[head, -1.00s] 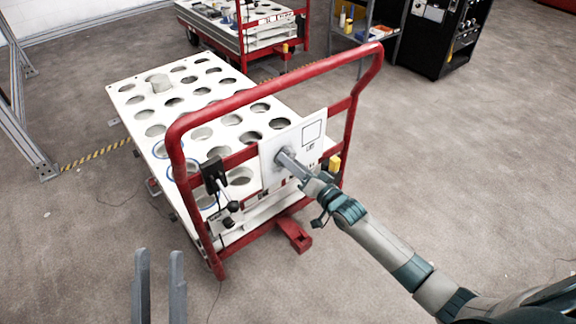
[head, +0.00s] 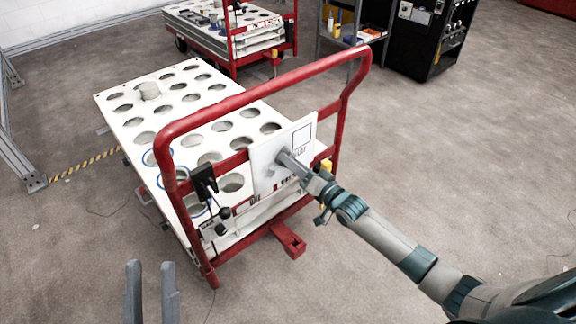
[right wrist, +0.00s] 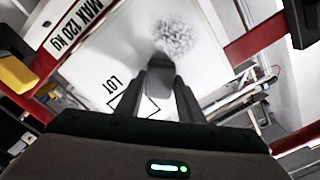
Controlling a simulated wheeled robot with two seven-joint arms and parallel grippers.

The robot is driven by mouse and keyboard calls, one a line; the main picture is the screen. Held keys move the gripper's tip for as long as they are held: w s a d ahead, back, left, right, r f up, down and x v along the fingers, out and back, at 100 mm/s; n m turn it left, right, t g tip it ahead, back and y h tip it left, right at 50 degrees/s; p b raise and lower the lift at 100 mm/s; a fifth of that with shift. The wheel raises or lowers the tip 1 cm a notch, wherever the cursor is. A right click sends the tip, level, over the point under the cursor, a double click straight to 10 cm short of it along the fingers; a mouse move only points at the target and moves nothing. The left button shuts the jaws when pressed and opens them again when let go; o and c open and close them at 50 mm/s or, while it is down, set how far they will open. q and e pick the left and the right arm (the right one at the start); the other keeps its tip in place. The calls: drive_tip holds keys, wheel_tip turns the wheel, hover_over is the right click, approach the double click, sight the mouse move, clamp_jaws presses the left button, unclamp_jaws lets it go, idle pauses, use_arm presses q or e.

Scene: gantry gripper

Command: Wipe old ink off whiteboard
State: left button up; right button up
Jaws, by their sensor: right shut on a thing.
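The whiteboard (head: 263,178) is a white panel fixed on the cart's red handle frame. It bears a printed square and "LOT"; both also show on the whiteboard in the right wrist view (right wrist: 100,75). A grey scribble of ink (right wrist: 175,36) is on it, just beyond my right gripper. My right gripper (head: 285,160) is at the board, its fingers shut on a small dark grey block (right wrist: 160,70), probably the eraser. Whether the block touches the board I cannot tell. My left gripper (head: 151,285) is open and empty at the lower left, away from the cart.
The cart's red handle (head: 270,82) arches over the board. A black device (head: 204,182) with a cable hangs left of the board. The perforated white cart top (head: 130,112) lies behind. A second cart (head: 220,45) and a shelf stand further back. Floor on the right is clear.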

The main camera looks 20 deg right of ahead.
drive_tip(key=shift+w+d, duration=0.15)
drive_tip(key=shift+d, duration=0.3)
drive_tip(key=p+v, duration=0.3)
drive_tip(key=v, duration=0.3)
idle(0.5)
drive_tip(key=p+v, duration=0.2)
drive_tip(key=v, duration=0.1)
idle(0.6)
drive_tip(key=shift+a, duration=0.1)
idle(0.4)
